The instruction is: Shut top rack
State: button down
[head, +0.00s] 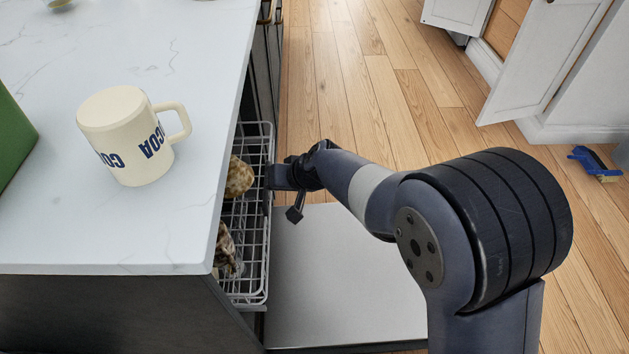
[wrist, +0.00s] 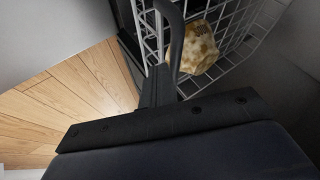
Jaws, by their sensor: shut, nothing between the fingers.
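The top rack (head: 262,292) is a white wire basket in the head view, partly pulled out from under the white countertop (head: 60,215). Its far part is hidden under the counter. A patterned yellowish item (head: 239,177) and a brown patterned item (head: 226,250) sit in it. My gripper (head: 272,177) is shut and empty at the rack's outer side, at or very near the wires; I cannot tell whether it touches. In the wrist view the rack's wires (wrist: 232,22) and the yellowish item (wrist: 198,48) show just beyond my gripper (wrist: 172,62).
The dishwasher door (head: 335,280) lies open and flat below the rack. A cream mug (head: 125,135) lies upside down on the counter, with a green box (head: 12,140) at left. White cabinet doors (head: 540,60) stand open at upper right. A blue brush (head: 594,162) lies on the wooden floor.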

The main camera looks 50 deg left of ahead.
jog(key=s+a+p, duration=0.4)
jog(key=s+a, duration=0.4)
jog(key=s, duration=0.3)
jog(key=shift+a+p, duration=0.3)
jog(key=shift+a, duration=0.1)
jog(key=shift+r, duration=0.1)
